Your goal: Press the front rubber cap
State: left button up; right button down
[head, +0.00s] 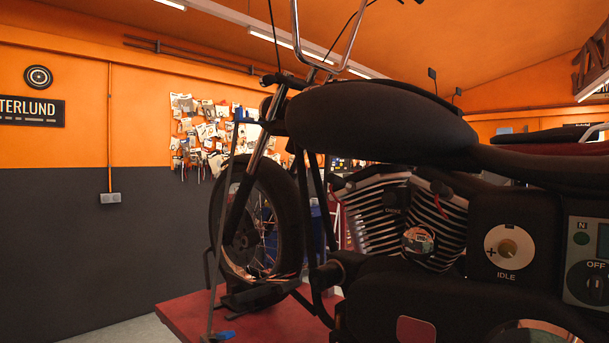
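A black motorcycle (375,118) stands side-on with its front wheel (292,230) to the left. Its finned V engine (365,220) is in the middle of the view. A small reddish cap-like part (338,183) shows at the upper left of the front cylinder. A similar red part (440,188) shows on the rear cylinder. Which one is rubber, and whether either is fully seated, I cannot tell at this size. Neither of my grippers is in view.
The motorcycle stands on a red lift platform (185,318). An idle knob (507,248) and a panel with an OFF dial (588,283) are on the right side. A pegboard of packaged parts (205,130) hangs on the wall. The floor at left is clear.

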aim_at(332, 178)
jog(key=i+j+z, duration=0.1)
jog(key=i+j, duration=0.25)
jog(key=j, duration=0.3)
jog(key=i+j+z, duration=0.15)
jog(key=j, duration=0.2)
jog(key=i+j, duration=0.15)
jog(key=j, duration=0.15)
jog(key=i+j+z, duration=0.15)
jog(key=j, duration=0.2)
jog(key=i+j, duration=0.15)
jog(key=j, duration=0.25)
jog(key=l+z, duration=0.05)
